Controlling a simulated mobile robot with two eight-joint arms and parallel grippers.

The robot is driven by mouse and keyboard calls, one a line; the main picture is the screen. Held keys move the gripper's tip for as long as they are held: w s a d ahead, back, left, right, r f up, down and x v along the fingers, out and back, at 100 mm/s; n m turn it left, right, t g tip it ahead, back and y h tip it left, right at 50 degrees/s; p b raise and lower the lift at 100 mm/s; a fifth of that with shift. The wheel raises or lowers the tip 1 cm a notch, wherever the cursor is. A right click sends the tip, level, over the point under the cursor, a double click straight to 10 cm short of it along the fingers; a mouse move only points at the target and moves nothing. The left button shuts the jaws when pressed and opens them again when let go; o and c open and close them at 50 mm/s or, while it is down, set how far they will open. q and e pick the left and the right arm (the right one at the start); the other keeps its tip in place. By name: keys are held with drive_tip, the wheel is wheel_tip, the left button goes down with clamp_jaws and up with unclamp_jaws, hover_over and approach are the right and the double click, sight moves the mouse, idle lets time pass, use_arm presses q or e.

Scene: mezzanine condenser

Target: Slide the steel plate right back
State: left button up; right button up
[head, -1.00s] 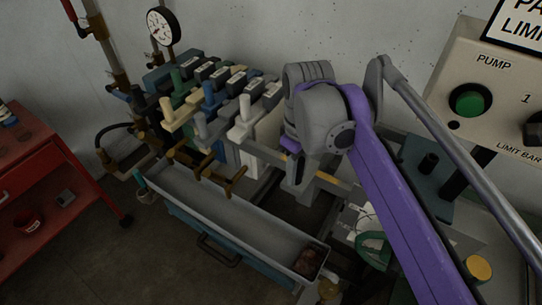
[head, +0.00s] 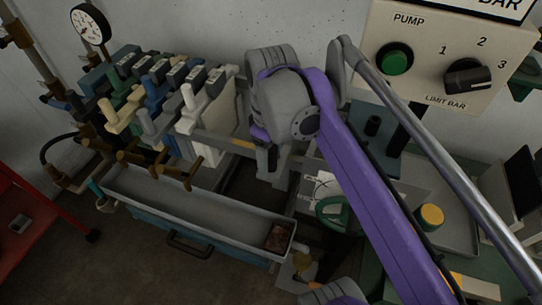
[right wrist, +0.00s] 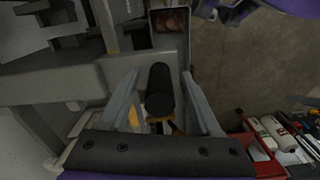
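A row of upright plates with coloured handles stands on rails at the left in the head view. The pale plate (head: 226,118) ends the row on the right; I cannot tell for certain whether it is the steel plate. My right gripper (head: 270,172) points down just right of it, over the rails. In the right wrist view the two fingers of this gripper (right wrist: 160,100) are apart, with a dark rounded cylinder (right wrist: 159,90) showing between them. Neither finger visibly presses on it. My left gripper is not in view.
A long grey trough (head: 195,205) with brown matter at its right end lies in front of the rails. The pump panel (head: 450,55) is at the upper right, above a teal block (head: 385,155). A red cart (head: 30,225) stands at the left.

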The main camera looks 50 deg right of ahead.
wheel_tip(320, 180, up, 11)
drive_tip(key=shift+f, duration=0.1)
idle(0.6)
idle(0.5)
